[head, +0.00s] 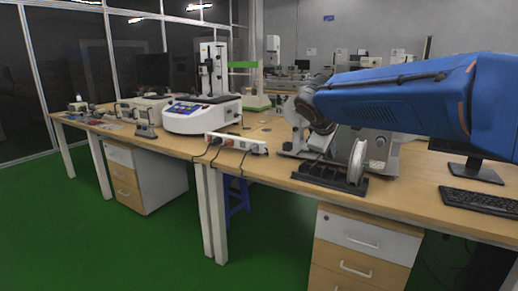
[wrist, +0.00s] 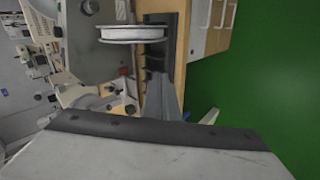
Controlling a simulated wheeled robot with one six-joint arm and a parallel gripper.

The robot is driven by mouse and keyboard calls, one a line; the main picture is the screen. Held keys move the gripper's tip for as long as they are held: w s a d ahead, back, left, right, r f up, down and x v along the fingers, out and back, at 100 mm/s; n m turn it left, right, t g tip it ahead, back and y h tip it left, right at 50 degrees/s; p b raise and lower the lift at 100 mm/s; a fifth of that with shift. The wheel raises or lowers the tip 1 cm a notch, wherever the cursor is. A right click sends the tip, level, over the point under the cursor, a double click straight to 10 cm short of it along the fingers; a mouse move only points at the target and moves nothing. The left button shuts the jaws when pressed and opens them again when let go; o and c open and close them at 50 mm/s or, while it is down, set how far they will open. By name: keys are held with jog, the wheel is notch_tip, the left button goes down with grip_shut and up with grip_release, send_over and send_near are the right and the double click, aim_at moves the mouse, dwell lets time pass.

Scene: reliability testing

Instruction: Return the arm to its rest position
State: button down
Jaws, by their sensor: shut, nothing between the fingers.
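My blue arm (head: 400,95) reaches in from the right in the head view, raised above the right-hand bench. Its dark wrist end (head: 316,115) hangs over the bench near the grey machine, and the fingers cannot be made out clearly there. In the wrist view my gripper (wrist: 166,82) shows as a narrow grey shape above a dark bar and pale body; it is shut and holds nothing. A white reel (head: 357,161) stands upright in a black rack (head: 330,178) below my arm. The reel also shows at the top of the wrist view (wrist: 134,33).
A grey machine (head: 378,150) stands behind the reel. A monitor (head: 475,160) and keyboard (head: 480,201) are at right. A white power strip (head: 236,143) and a white-and-blue instrument (head: 200,115) are on the benches to the left. Green floor (head: 120,235) is open in front.

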jog(key=s+d+f+m+g+y, duration=0.1)
jog(key=s+f, duration=0.5)
jog(key=s, duration=0.6)
jog(key=s+d+f+m+y, duration=0.2)
jog(key=s+f+m, duration=0.3)
jog(key=s, duration=0.7)
jog(key=s+d+f+m+g+y, duration=0.1)
jog(key=s+d+f+m, duration=0.2)
jog(key=s+f, duration=0.5)
jog(key=s+m, duration=0.1)
jog(key=s, duration=0.3)
jog(key=shift+s+d+f+g, duration=0.15)
jog(key=shift+s+d+g, duration=0.15)
jog(key=shift+s+d, duration=0.1)
